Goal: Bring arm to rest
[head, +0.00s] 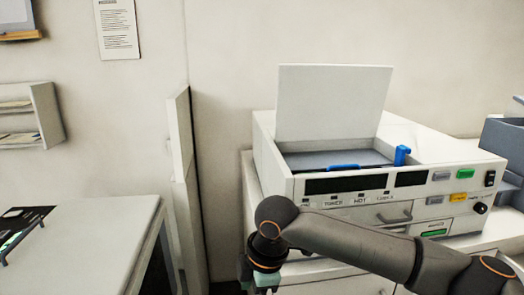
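My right arm (350,239) comes in from the lower right and reaches across in front of a white machine (276,180). Its wrist bends downward near the bottom middle. Only a small teal part at the end of my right gripper (264,284) shows at the lower edge. Its fingertips are cut off, so whether it is open or shut is hidden. My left arm and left gripper are not in the picture.
The machine's white lid (334,102) stands raised over a grey bed with a blue bar (344,167). A white counter (85,240) stands at the left, with an upright panel (182,150) beyond it. A blue-grey object (505,145) is at the right edge.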

